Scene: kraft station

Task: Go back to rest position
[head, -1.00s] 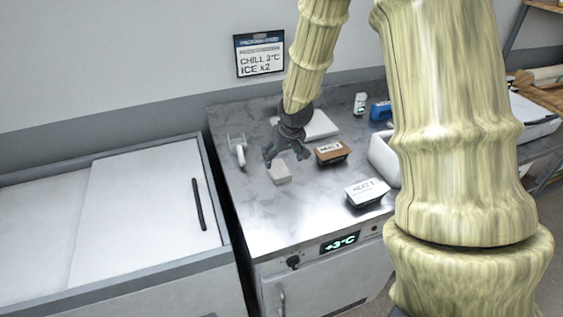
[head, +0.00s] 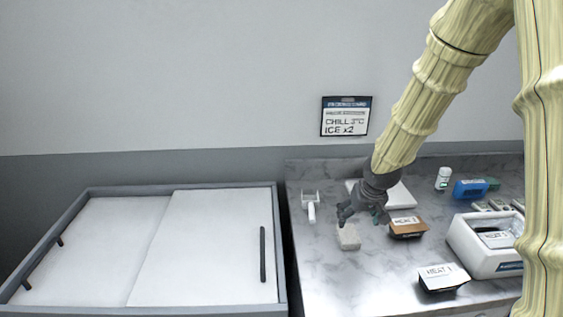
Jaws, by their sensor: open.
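I cannot tell whether the fingers touch the block. Nothing shows between the fingers. My arm comes down from the upper right and hides part of the counter behind it.
Right of the gripper are a brown-topped box (head: 406,227), a box marked HEAT 1 (head: 443,278) and a white bin (head: 470,262). A scoop-like white tool (head: 311,207) lies left. A blue item (head: 470,189) stands at the back. A sliding-lid chest (head: 283,240) is left; a sign (head: 346,116) hangs above.

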